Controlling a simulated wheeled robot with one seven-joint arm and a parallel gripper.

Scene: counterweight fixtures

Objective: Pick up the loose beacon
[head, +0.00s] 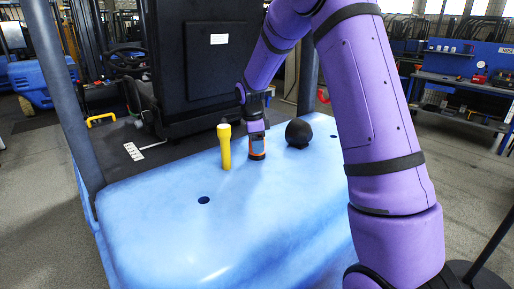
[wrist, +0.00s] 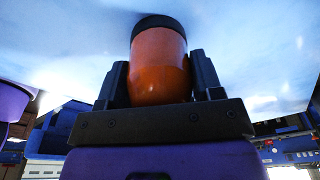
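The loose beacon (head: 257,147) is a small orange dome on a dark base, upright at the blue counterweight's (head: 240,215) top surface. In the wrist view the orange beacon (wrist: 160,68) sits between the two black fingers, with its dark base toward the blue surface. My gripper (head: 256,136) points down over it from above. In the wrist view my gripper (wrist: 161,80) has a finger against each side of the dome and looks shut on it. Whether the base touches the surface or is slightly off it, I cannot tell.
A dark hole (head: 203,200) opens in the blue top. The front of the top is clear. A forklift seat back (head: 215,70) rises behind.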

